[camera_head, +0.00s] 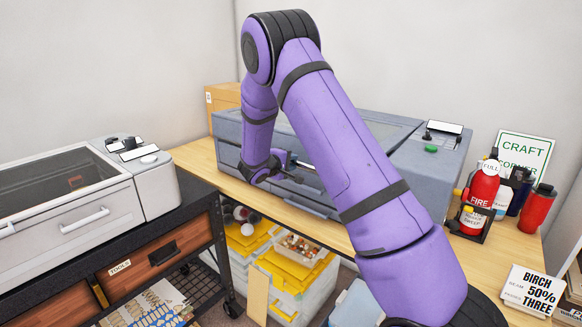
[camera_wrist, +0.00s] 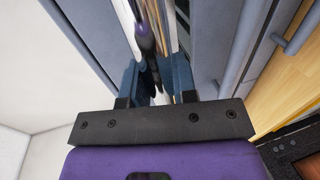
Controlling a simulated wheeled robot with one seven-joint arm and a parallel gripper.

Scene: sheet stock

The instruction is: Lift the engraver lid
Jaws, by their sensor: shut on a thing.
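The blue-grey engraver (camera_head: 228,130) stands on the wooden table, with its lid (camera_head: 392,130) on top partly hidden behind my purple arm. My gripper (camera_head: 288,163) is at the engraver's front, near the lid's front edge. In the wrist view my gripper's two fingers (camera_wrist: 156,85) are close around a narrow dark piece, which looks like part of the lid's front or handle. The exact contact is hard to make out. I cannot tell whether the lid is raised at all.
A light grey machine (camera_head: 78,215) with a white handle sits on the dark cart at left. A red extinguisher-like bottle (camera_head: 484,186), other bottles and a birch sign (camera_head: 533,290) stand at right. Yellow-lidded bins (camera_head: 290,262) are below the table.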

